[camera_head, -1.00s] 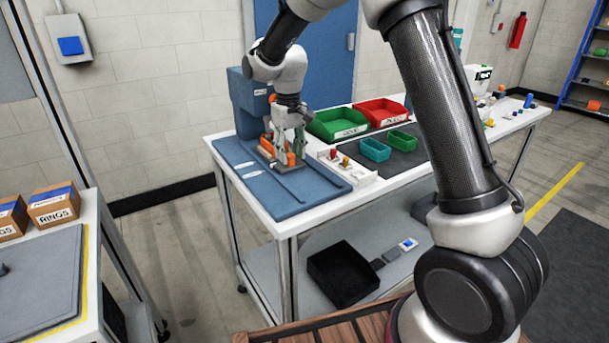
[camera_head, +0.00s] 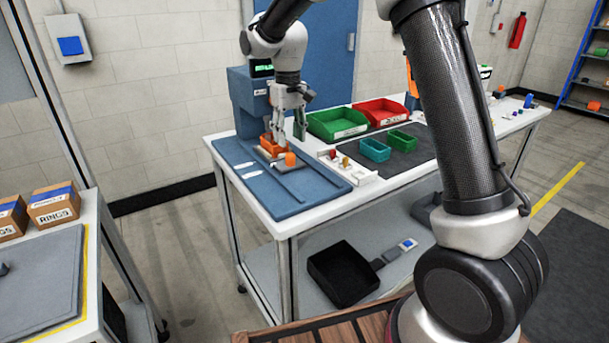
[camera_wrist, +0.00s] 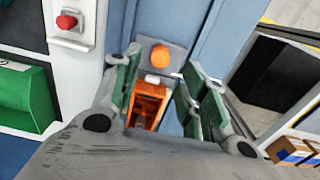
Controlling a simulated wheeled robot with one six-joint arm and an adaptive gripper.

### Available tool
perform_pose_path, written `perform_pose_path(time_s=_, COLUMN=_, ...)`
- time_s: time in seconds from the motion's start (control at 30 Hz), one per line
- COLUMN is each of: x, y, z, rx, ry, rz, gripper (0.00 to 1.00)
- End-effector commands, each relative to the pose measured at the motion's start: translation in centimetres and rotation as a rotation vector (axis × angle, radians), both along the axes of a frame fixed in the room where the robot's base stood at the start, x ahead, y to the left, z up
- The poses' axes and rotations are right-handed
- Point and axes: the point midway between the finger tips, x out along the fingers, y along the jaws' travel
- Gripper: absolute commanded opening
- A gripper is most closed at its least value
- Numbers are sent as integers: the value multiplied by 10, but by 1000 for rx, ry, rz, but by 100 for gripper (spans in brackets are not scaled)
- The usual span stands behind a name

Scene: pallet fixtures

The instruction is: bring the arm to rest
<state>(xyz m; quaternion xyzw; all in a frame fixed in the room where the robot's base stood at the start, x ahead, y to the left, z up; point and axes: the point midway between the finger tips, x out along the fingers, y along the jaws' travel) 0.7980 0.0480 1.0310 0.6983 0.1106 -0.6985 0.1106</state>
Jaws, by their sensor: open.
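My gripper (camera_head: 288,136) is open and empty in the head view, pointing down above the blue fixture on the left part of the workbench. In the wrist view its green-padded fingers (camera_wrist: 165,95) stand apart, with an orange part (camera_wrist: 148,103) in view between and beyond them. That orange part (camera_head: 270,145) sits on a grey plate on the blue base, apart from the fingers as far as I can tell. An orange round knob (camera_head: 290,159) stands at the plate's near end; it also shows in the wrist view (camera_wrist: 160,56).
A blue machine column (camera_head: 248,103) with a lit green display stands close behind my gripper. Green (camera_head: 338,123) and red (camera_head: 380,110) bins stand to the right, with small teal (camera_head: 375,150) and green (camera_head: 401,140) trays before them. A white block with small coloured knobs (camera_head: 347,167) is nearby.

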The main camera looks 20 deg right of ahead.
Motion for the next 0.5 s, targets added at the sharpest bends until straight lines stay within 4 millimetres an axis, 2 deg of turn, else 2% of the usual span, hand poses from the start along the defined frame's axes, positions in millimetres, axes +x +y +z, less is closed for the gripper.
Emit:
perform_pose_path(time_s=0.23, x=1, y=0, z=0, rx=1, ry=-3, rz=4, gripper=43)
perform_pose_path(time_s=0.3, x=-4, y=-1, z=-5, rx=-2, ry=7, rz=8, gripper=43)
perform_pose_path(time_s=0.4, x=-24, y=-9, z=-22, rx=-18, ry=50, rz=13, gripper=43)
perform_pose_path(time_s=0.5, x=-63, y=-29, z=-15, rx=-24, ry=67, rz=11, gripper=43)
